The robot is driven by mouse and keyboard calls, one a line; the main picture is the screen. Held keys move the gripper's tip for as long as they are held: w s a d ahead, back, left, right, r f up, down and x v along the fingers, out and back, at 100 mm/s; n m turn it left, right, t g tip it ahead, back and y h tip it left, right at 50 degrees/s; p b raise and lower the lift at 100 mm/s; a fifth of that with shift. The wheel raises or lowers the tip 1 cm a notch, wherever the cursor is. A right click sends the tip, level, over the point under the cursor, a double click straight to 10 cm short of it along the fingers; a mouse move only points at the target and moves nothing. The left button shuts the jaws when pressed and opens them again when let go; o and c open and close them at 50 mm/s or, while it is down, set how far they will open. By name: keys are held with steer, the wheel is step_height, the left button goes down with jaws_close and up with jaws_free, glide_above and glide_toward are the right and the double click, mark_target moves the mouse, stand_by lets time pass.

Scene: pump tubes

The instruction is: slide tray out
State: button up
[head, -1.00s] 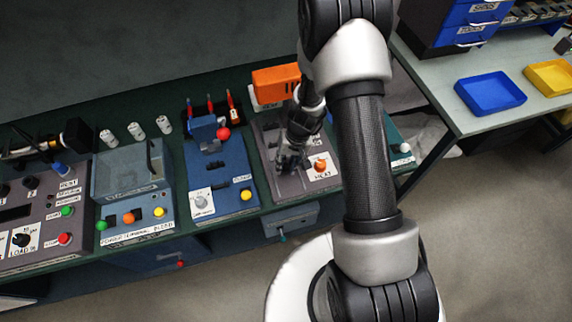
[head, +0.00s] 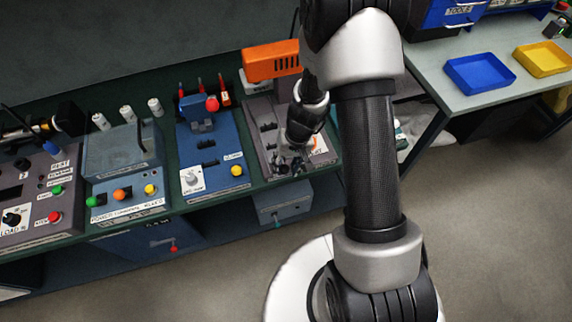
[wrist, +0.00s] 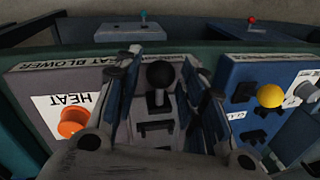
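My gripper (head: 290,164) is over the front part of the grey heat blower panel (head: 258,135). In the wrist view my gripper (wrist: 160,70) has its two fingers wide apart. A black ball-topped lever (wrist: 160,76) shows between them; I cannot tell whether either finger touches it. Under the bench's front edge is a grey tray-like box (head: 297,197) with a teal knob (head: 277,224), shut or nearly so. It also shows beyond the fingers in the wrist view (wrist: 118,32). A blue box (head: 150,248) with a red knob (head: 173,249) is left of it.
The blue panel (head: 215,158) with a yellow button stands left of the heat panel. An orange heat blower (head: 270,60) is behind. A side table at right holds a blue tray (head: 480,74) and a yellow tray (head: 543,59). Floor before the bench is open.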

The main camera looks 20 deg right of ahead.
steer(key=shift+o, duration=0.6)
steer(key=shift+r, duration=0.1)
steer(key=shift+r, duration=0.4)
step_height(320, 180, up, 11)
steer(key=d, duration=0.2)
steer(key=shift+s, duration=0.25)
steer(key=shift+d+f, duration=0.1)
steer(key=s+a+r+n+t+h, duration=0.1)
steer(key=s+r, duration=0.2)
steer(key=r, duration=0.4)
steer(key=s+a+r+t, duration=0.1)
steer(key=s+a+r, duration=0.15)
steer(key=r, duration=0.55)
steer(key=s+r+t, duration=0.1)
steer(key=s+r, duration=0.2)
steer(key=s, duration=0.3)
steer(key=s+d+r+n+t+h, duration=0.1)
steer(key=s+r, duration=0.3)
steer(key=s, duration=0.3)
